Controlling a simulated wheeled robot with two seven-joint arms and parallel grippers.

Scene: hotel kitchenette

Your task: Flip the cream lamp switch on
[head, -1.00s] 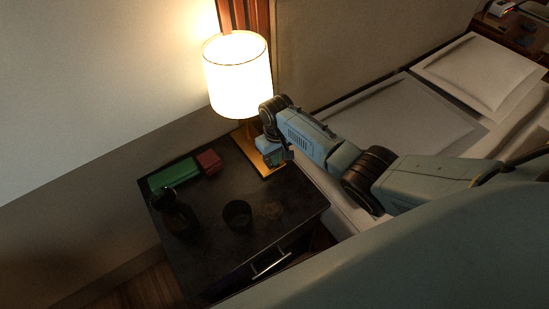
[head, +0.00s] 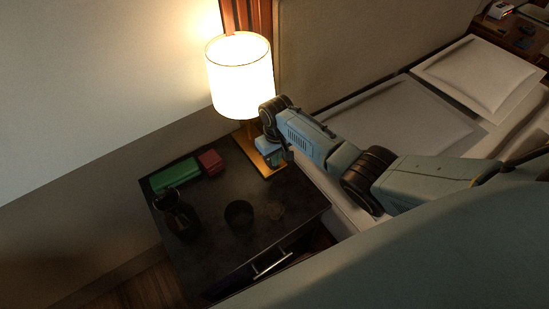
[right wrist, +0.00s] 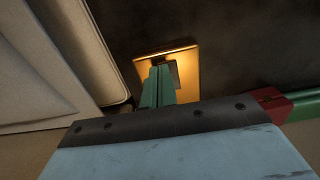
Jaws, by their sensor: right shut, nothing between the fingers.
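The cream lamp (head: 240,80) stands at the back of the dark bedside table, and its shade glows brightly. Its gold base (head: 250,155) rests on the tabletop and also shows in the right wrist view (right wrist: 192,85). My right gripper (head: 276,163) is at the lamp's base, below the shade. In the right wrist view its green fingers (right wrist: 160,75) are shut together with nothing between them, and their tips overlap the gold base. A small dark patch, perhaps the switch, shows beside the fingertips, partly hidden by them. I cannot tell whether they touch it. My left gripper is out of view.
The table (head: 215,265) also holds a green box (head: 175,174), a red box (head: 210,162), a dark jug (head: 177,215), a dark cup (head: 239,214) and a round coaster (head: 273,210). A bed with pillows (head: 478,70) lies at the right. The wall is behind the lamp.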

